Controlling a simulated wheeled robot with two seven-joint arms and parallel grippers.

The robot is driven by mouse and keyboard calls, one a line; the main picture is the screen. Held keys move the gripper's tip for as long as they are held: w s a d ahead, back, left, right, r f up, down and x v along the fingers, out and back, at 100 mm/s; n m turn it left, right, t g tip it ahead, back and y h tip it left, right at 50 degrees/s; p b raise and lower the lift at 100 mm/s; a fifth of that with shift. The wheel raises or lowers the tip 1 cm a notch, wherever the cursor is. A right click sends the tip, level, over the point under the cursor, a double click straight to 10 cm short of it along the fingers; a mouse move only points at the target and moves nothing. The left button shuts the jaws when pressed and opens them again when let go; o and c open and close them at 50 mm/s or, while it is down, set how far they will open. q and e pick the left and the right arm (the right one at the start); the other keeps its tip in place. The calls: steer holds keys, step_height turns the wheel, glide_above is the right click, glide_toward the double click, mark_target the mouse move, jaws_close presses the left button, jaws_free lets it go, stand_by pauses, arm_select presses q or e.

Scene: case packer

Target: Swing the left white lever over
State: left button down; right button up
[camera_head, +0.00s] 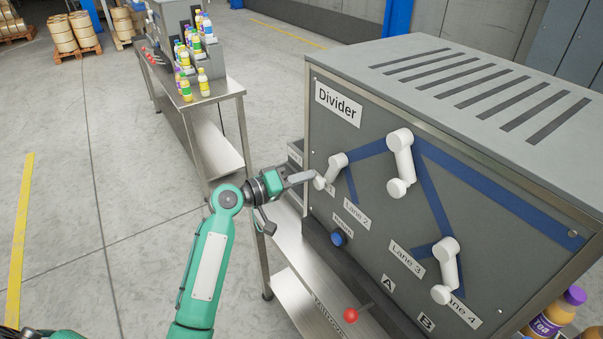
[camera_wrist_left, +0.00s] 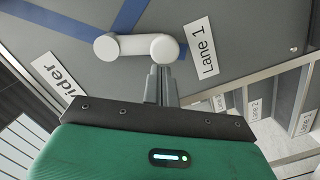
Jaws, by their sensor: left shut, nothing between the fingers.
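The left white lever (camera_head: 330,170) is on the front panel of the grey Divider machine (camera_head: 375,205). It slants from its upper right end down to a round knob at the lower left. My left gripper (camera_head: 314,174) is shut and empty, with its fingertips right beside the knob. In the left wrist view the lever (camera_wrist_left: 135,46) lies across the top, and the shut fingers (camera_wrist_left: 161,80) reach up to just below its knob, near the Lane 1 label (camera_wrist_left: 203,52). I cannot tell whether they touch. My right gripper is not in view.
Two more white levers, an upper one (camera_head: 401,162) and a lower right one (camera_head: 446,270), stand out from the panel. A blue knob (camera_head: 338,237) and a red ball handle (camera_head: 350,315) sit below. A steel table with bottles (camera_head: 203,85) stands behind left.

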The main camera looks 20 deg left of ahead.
arm_select(q)
steer(key=n, duration=0.1)
steer(key=s+d+f+n+p, duration=0.1)
steer(key=n, duration=0.1)
steer(key=d+n, duration=0.1)
steer(key=shift+s+f+p, duration=0.2)
steer(key=shift+s+p, duration=0.05)
steer(key=shift+p, duration=0.05)
steer(key=shift+s+d+f+n+t+h+p, duration=0.15)
steer(key=shift+s+d+n+p, duration=0.25)
steer(key=shift+n, duration=0.55)
steer(key=shift+s+d+f+n+t+h+p, duration=0.1)
steer(key=shift+s+d+n+p, duration=0.3)
steer(key=shift+n, duration=0.6)
steer(key=shift+s+d+f+n+t+h+p, duration=0.2)
steer(key=shift+d+n+p, duration=0.35)
steer(key=shift+n, duration=0.4)
steer(key=shift+r, duration=0.15)
